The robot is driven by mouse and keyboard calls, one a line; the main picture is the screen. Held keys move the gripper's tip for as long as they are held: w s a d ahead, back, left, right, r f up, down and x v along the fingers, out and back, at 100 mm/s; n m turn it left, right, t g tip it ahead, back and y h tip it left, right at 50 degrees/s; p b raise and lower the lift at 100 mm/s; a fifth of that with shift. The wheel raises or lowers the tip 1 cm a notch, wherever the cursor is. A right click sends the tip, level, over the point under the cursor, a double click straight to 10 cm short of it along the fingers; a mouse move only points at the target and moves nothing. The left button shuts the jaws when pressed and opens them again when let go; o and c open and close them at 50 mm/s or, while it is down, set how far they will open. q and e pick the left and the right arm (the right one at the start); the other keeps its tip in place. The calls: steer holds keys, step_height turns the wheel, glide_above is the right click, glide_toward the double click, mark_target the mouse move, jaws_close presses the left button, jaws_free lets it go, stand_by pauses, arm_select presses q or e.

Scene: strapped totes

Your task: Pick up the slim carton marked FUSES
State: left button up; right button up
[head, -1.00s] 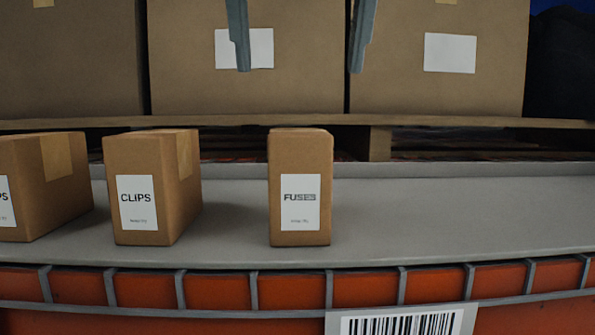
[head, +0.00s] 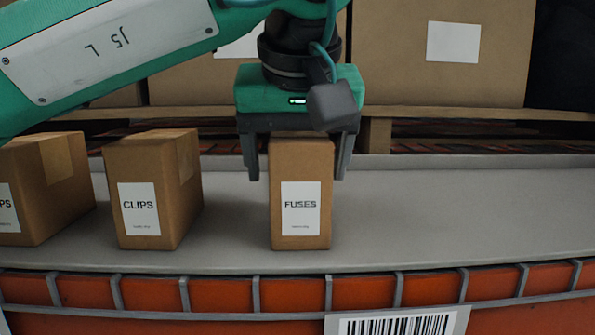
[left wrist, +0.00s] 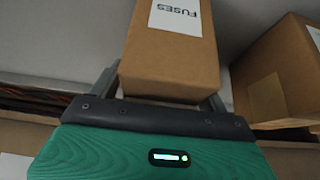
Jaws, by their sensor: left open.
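The slim carton marked FUSES (head: 301,215) stands upright on the grey shelf, its white label facing me. My left gripper (head: 297,172) comes down over its top from above. The gripper is open, with one finger to the left and one to the right of the carton's upper part. In the left wrist view the FUSES carton (left wrist: 173,55) lies between the fingers, which are partly hidden behind the palm. I cannot tell whether either finger touches it. My right gripper is not in view.
A CLIPS carton (head: 152,190) stands left of the FUSES carton, with a gap between them. Another carton (head: 45,190) is farther left. The grey shelf (head: 450,215) is clear on the right. Large boxes (head: 430,85) stand on a pallet behind.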

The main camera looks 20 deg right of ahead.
arm_select(q)
steer(key=shift+s+r, duration=0.1)
steer(key=shift+s, duration=0.2)
steer(key=shift+w, duration=0.15)
steer(key=shift+f, duration=0.25)
steer(key=c, duration=1.3)
steer(key=shift+o, duration=0.2)
steer(key=shift+r, duration=0.15)
